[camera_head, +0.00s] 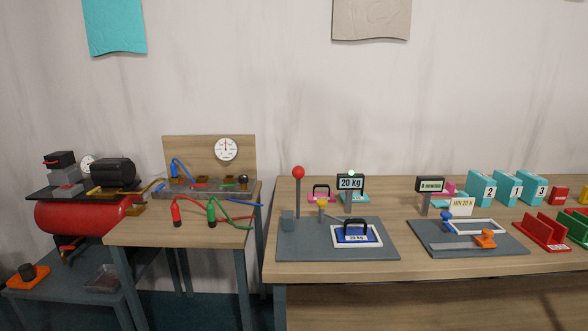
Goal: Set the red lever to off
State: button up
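Two things could be the red lever. A small red bar (52,162) sits on a black box on the compressor at the far left; it is too small to tell its setting. A red ball knob (298,172) tops an upright grey rod on a grey base plate (290,249) on the right table. The compressor has a red tank (80,217) and a black motor (113,171). My gripper is not in view.
The left wooden table (130,231) carries a gauge (226,149), a red hose end (176,213) and a green hose end (211,211). The right table (420,266) holds scales, teal numbered boxes and red holders. An orange block (28,274) lies on the low shelf.

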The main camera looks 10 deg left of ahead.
aim_at(299, 172)
jog(key=i, duration=0.85)
